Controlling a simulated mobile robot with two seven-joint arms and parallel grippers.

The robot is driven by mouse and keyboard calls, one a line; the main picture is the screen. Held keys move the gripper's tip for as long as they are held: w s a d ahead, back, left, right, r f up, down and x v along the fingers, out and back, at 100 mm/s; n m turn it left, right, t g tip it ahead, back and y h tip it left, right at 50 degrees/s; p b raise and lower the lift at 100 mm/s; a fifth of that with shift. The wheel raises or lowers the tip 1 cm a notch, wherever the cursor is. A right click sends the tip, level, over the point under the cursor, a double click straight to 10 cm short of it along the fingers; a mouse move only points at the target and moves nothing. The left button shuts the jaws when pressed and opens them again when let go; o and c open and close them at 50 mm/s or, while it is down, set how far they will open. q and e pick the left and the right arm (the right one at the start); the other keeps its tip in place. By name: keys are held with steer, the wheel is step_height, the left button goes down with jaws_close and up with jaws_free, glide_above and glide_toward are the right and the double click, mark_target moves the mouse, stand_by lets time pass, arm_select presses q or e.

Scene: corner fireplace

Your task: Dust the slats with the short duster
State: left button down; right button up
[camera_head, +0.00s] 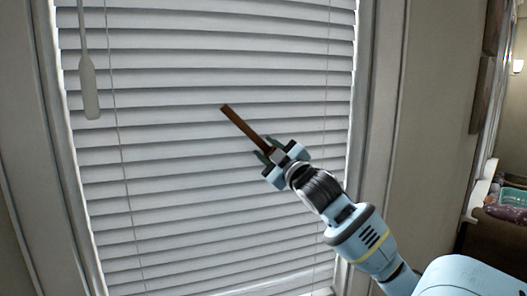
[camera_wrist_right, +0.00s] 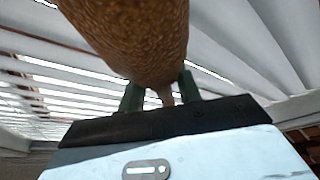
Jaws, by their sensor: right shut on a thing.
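The slats (camera_head: 190,190) are the white horizontal blinds that fill the window in the head view; they also show in the wrist view (camera_wrist_right: 262,45). My right gripper (camera_head: 267,151) is shut on the short duster (camera_head: 240,124), a brown stick-like thing that points up and left in front of the middle slats. In the right wrist view the duster's wide, speckled brown head (camera_wrist_right: 135,35) rises from between my dark green fingers (camera_wrist_right: 161,92), with a thin light handle below it. Whether the duster touches a slat I cannot tell. My left gripper is not in view.
A pale wand (camera_head: 89,88) hangs at the upper left of the blinds, and thin cords run down them. A white window frame (camera_head: 378,110) borders the slats. At the far right are a lit lamp (camera_head: 517,66) and a teal basket (camera_head: 513,197).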

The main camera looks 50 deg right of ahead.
mark_target(255, 142)
steer(key=shift+s+d, duration=0.4)
steer(key=shift+d, duration=0.4)
steer(key=shift+s+d, duration=0.4)
steer(key=shift+d, duration=0.4)
steer(key=shift+r, duration=0.1)
steer(key=shift+r, duration=1.15)
steer(key=shift+w+a, duration=0.4)
steer(key=shift+a, duration=0.45)
steer(key=shift+w+a, duration=0.4)
steer(key=shift+a, duration=0.4)
steer(key=shift+w+a, duration=0.45)
steer(key=shift+a, duration=0.3)
steer(key=shift+w+a, duration=0.45)
steer(key=shift+a, duration=0.25)
steer(key=shift+c, duration=0.2)
